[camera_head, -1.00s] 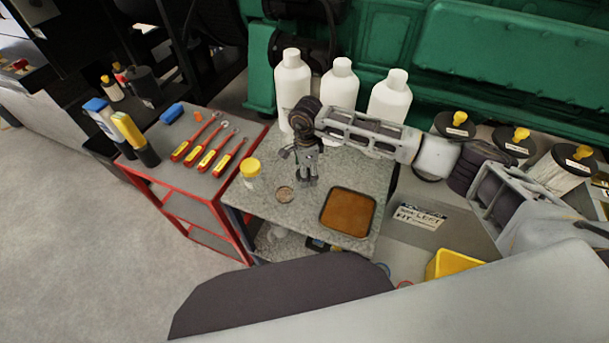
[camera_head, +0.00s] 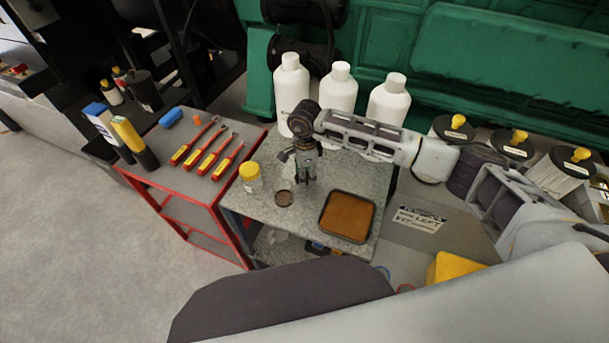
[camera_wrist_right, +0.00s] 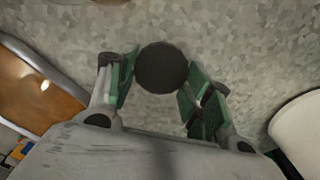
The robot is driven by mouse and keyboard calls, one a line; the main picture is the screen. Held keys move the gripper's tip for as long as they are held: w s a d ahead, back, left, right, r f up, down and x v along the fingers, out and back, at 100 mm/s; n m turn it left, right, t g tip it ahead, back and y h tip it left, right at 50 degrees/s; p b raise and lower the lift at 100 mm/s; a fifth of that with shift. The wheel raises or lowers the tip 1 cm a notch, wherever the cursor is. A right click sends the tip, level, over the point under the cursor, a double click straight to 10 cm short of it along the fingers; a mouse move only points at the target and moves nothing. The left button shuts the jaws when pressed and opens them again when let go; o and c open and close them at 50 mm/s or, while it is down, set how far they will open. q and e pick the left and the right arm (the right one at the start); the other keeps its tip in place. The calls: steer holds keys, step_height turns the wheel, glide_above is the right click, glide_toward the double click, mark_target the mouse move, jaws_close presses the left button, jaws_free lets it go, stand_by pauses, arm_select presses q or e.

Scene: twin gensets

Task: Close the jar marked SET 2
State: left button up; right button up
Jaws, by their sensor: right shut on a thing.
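My right gripper (camera_head: 306,178) points down over the grey worktop, with its fingers on either side of a dark round thing. In the right wrist view, the gripper (camera_wrist_right: 161,85) is shut on this dark round disc (camera_wrist_right: 161,67), which looks like a lid. A low round piece (camera_head: 284,198) with a dark middle sits on the worktop, left of and nearer than the gripper. I cannot tell whether it is an open jar or a lid. A clear jar with a yellow lid (camera_head: 249,177) stands farther left. No SET 2 marking is readable. My left gripper is not in view.
The grey worktop (camera_head: 258,208) holds a brown-orange tray (camera_head: 347,216) at front right and white bottles (camera_head: 339,92) at the back. Green machinery (camera_head: 510,65) lies behind.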

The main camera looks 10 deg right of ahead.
steer(key=shift+r, duration=0.5)
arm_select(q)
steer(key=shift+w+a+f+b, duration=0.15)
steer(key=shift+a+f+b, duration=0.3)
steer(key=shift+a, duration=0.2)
arm_select(e)
step_height(320, 180, up, 9)
